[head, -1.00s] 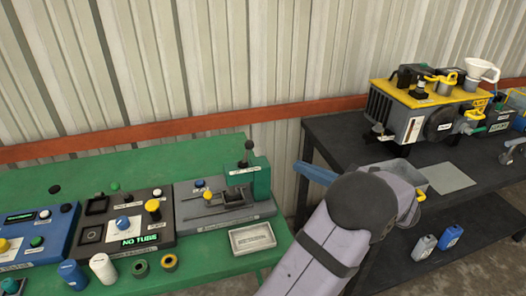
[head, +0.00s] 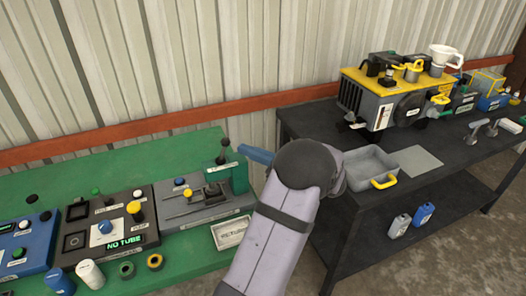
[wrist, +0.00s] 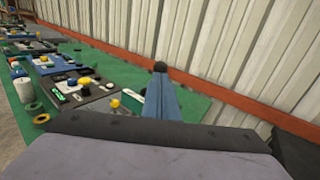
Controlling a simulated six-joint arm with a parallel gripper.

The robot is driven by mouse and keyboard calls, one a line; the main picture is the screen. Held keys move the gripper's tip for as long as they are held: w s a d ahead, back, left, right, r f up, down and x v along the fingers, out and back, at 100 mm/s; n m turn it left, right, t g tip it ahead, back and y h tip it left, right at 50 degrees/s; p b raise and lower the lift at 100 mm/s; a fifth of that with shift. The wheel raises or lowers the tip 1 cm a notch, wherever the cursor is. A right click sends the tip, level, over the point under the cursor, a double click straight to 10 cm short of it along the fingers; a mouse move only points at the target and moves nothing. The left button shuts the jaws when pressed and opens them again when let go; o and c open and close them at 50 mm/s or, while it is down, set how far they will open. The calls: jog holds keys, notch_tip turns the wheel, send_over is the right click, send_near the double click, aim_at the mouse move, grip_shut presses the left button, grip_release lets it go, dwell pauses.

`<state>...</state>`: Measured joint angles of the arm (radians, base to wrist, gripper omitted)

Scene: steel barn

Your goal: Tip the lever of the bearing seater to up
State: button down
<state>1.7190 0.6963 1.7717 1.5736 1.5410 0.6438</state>
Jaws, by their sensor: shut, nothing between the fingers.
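The grey unit (head: 200,207) with a green upright (head: 238,177) at the right end of the green bench looks like the bearing seater; its label is too small to read. Its dark-knobbed lever (head: 225,142) stands roughly upright beside the green upright. My gripper (head: 245,150), with blue fingers, is shut and empty just right of the knob. In the wrist view my gripper (wrist: 161,88) points toward the dark knob (wrist: 160,66), which shows just past the fingertips. I cannot tell whether they touch. The fingers hide part of the unit there.
A white labelled tray (head: 229,233) sits in front of the unit. A dark panel (head: 107,236) reading NO TUBE stands to its left. The corrugated wall and red rail (head: 110,135) run close behind. A black table (head: 420,180) with a yellow-topped machine (head: 395,95) stands right.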

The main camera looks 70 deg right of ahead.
aim_at(228, 143)
jog(key=shift+w+d+p, duration=0.15)
jog(key=shift+w+p, duration=0.15)
jog(key=shift+w, duration=0.55)
jog(key=shift+w+d+p, duration=0.15)
jog(key=shift+w+p, duration=0.1)
jog(key=shift+w, duration=0.6)
jog(key=shift+w+a+r+n+g, duration=0.25)
jog(key=shift+n+g, duration=0.05)
jog(key=shift+n, duration=0.1)
jog(key=shift+w+a+r+n+g+h+b, duration=0.25)
jog(key=shift+w+a+n+g+b, duration=0.65)
jog(key=shift+n+g, duration=0.15)
jog(key=shift+w+a+r+n+g+h+b, duration=0.25)
jog(key=shift+w+a+n+g+b, duration=0.65)
jog(key=shift+n, duration=0.25)
jog(key=shift+r, duration=0.2)
jog(key=shift+r+p, duration=0.65)
jog(key=shift+s, duration=0.1)
jog(key=b+v, duration=0.2)
jog(key=v, duration=1.2)
jog(key=shift+d, duration=0.1)
